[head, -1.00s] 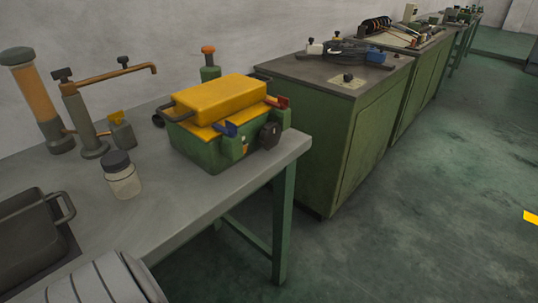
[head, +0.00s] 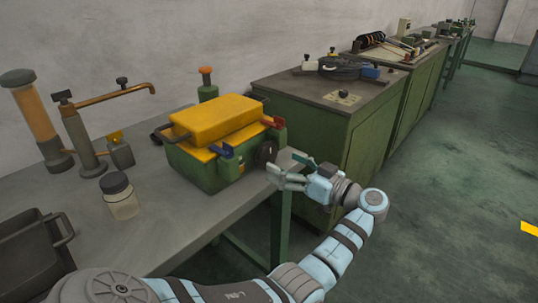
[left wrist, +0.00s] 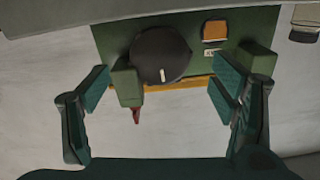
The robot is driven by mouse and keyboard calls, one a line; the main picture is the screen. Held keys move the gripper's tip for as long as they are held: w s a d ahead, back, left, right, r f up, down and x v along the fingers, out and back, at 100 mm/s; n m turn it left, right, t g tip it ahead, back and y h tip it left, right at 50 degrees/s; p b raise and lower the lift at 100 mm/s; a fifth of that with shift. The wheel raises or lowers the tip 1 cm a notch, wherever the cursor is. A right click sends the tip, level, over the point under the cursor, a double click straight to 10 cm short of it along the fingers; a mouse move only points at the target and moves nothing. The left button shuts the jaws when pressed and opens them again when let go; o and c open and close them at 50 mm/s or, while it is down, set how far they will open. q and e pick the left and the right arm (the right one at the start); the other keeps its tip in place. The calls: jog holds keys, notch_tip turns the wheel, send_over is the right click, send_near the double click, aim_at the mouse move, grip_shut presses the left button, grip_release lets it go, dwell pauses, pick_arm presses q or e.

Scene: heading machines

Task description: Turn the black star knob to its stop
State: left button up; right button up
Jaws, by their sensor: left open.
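The black star knob (head: 266,152) sits on the end face of the green box (head: 208,172) with the yellow lid, on the grey bench. In the left wrist view the knob (left wrist: 160,52) is round and dark with a pale mark on its rim. My left gripper (head: 276,174) is open in front of that face, close to the knob. In the left wrist view its two fingers (left wrist: 162,78) stand wide on either side of the knob, apart from it. My right gripper does not show.
A red lever (head: 271,122) and a blue lever (head: 222,150) stick out near the knob. A lidded jar (head: 121,200), a copper-spouted tap (head: 82,135) and a dark tray (head: 30,250) share the bench. A green cabinet (head: 318,120) stands behind.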

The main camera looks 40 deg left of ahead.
aim_at(270, 158)
pick_arm(q)
jog(key=a, duration=0.6)
jog(key=shift+s, duration=0.15)
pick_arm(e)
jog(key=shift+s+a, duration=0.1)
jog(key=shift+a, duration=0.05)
pick_arm(q)
jog(key=shift+c, duration=0.6)
jog(key=c, duration=1)
jog(key=shift+c, duration=0.2)
